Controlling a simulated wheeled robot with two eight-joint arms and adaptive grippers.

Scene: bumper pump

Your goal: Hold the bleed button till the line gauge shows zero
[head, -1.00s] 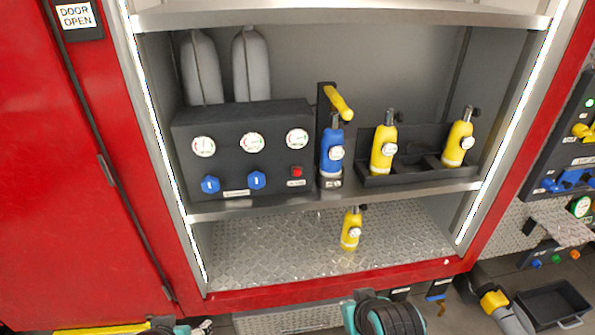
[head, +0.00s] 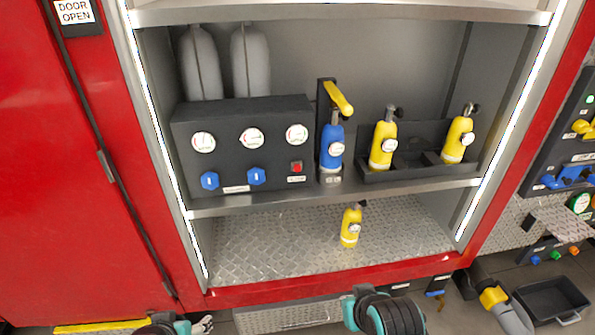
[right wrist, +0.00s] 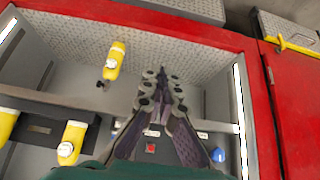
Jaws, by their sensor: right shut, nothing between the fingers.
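A dark panel box (head: 240,120) stands on the upper shelf. It carries a red button (head: 297,167) at its lower right, which I take as the bleed button; its label is too small to read. Three round gauges (head: 251,138) sit in a row above; their needles are too small to read. My right gripper (right wrist: 163,80) is shut and empty in the right wrist view, apart from the red button (right wrist: 151,148), which shows between its finger linkages. My left gripper (head: 203,324) shows only partly at the bottom edge of the head view.
Two blue knobs (head: 209,181) sit left of the button. A blue bottle (head: 332,150) with a yellow lever (head: 338,97) stands right of the panel. Yellow bottles stand in a black rack (head: 405,170); another (head: 351,227) stands on the lower shelf. The shelf edge (head: 330,196) juts out below.

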